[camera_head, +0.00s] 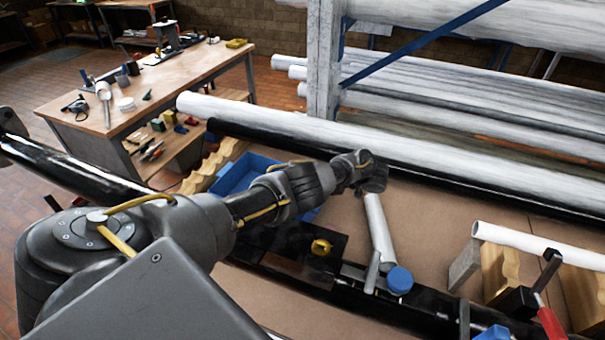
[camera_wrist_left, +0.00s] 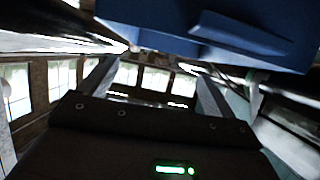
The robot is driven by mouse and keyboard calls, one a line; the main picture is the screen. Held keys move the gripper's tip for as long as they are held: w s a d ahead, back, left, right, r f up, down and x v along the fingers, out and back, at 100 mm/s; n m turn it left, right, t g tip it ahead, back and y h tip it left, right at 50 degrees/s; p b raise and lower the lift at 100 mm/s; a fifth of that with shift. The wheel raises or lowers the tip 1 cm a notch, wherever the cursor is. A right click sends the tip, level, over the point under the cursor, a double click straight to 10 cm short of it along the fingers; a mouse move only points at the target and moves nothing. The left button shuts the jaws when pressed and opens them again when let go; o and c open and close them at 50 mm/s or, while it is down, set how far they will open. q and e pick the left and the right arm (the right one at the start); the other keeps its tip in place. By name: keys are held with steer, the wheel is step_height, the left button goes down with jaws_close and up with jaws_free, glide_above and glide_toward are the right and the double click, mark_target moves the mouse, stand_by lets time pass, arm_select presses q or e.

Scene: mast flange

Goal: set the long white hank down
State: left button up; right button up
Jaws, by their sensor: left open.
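My left gripper (camera_head: 374,180) is above the brown bench, at the end of the arm that comes in from the left. In the left wrist view its two fingers (camera_wrist_left: 155,85) stand wide apart with nothing between them. A white tube-like piece (camera_head: 380,228) lies on the bench just below and in front of the gripper; I cannot tell whether they touch. I cannot make out for certain a long white hank in either view. My right gripper is in neither view.
A blue bin (camera_head: 238,177) sits behind my left forearm. A long white tube (camera_head: 300,128) and a black one run along the bench's back. A blue-capped item (camera_head: 399,280) lies in front. Wooden blocks (camera_head: 497,272) and a red-handled clamp (camera_head: 550,322) crowd the right.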

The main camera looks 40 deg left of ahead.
arm_select(q)
steer(key=shift+v, duration=1.25)
steer(key=shift+a+r, duration=0.1)
